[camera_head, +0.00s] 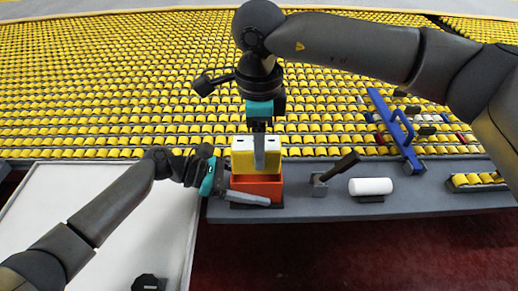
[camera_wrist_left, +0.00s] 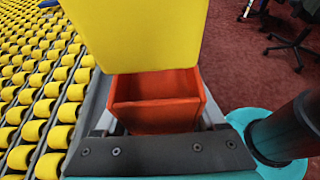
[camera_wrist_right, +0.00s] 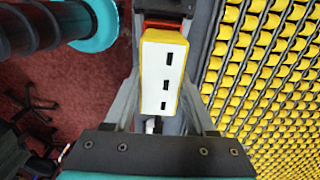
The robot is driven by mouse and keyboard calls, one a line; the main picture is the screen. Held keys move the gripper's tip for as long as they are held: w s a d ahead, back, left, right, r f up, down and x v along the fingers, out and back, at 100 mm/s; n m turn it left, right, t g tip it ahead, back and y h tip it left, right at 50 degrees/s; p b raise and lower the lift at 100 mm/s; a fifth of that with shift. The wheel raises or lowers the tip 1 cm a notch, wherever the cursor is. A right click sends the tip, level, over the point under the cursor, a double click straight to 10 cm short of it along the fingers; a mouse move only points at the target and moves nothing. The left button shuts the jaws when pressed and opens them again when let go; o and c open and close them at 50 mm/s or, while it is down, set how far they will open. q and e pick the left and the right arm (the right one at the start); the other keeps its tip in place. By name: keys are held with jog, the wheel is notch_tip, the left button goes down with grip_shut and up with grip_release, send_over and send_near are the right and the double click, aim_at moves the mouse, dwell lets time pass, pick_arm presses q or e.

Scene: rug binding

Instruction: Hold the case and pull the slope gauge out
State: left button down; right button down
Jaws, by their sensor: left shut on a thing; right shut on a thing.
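The slope gauge is a yellow block (camera_head: 242,161) with a white slotted face. My right gripper (camera_head: 259,152) comes down from above and is shut on it; the white face (camera_wrist_right: 163,75) shows between the fingers in the right wrist view. The case is an open orange box (camera_head: 264,189) on the grey bench. My left gripper (camera_head: 244,195) is shut on the case from the left, low on its walls. In the left wrist view the gauge (camera_wrist_left: 145,35) is above the case (camera_wrist_left: 155,118), and the inside of the case looks empty. A gap between them is hard to judge.
The grey bench (camera_head: 320,205) also holds a dark-handled tool (camera_head: 335,172), a white roll (camera_head: 370,187) and a blue frame (camera_head: 395,130) to the right. Rows of yellow rollers (camera_head: 110,90) lie behind. A white table (camera_head: 75,195) is at left.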

jog(key=shift+r, duration=2.1)
pick_arm(q)
grip_release()
